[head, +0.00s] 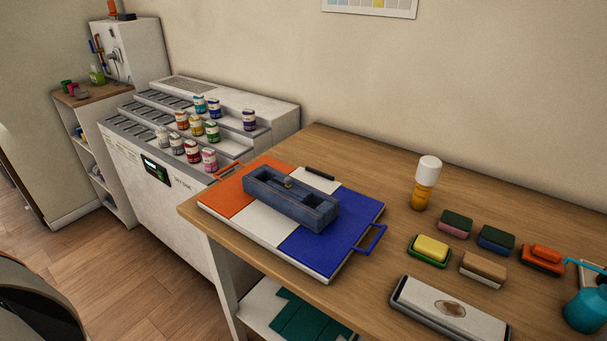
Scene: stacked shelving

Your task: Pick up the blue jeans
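A long blue, denim-coloured item (290,200) with recesses in its top lies on a board (249,229) with orange, white and blue panels on the wooden table. I cannot tell for sure that it is the blue jeans; no other denim-like thing shows. A small brownish object (288,183) shows at its top. It lies across the board's middle, partly over the blue panel. Neither of my grippers is in view.
The table (375,158) also holds a white-capped bottle (427,183), several sponges and brushes (430,249), a grey-white block (449,309) and a teal bottle (586,310). Paint jars (209,158) stand on a stepped white machine at left. Green cloth (306,318) lies below.

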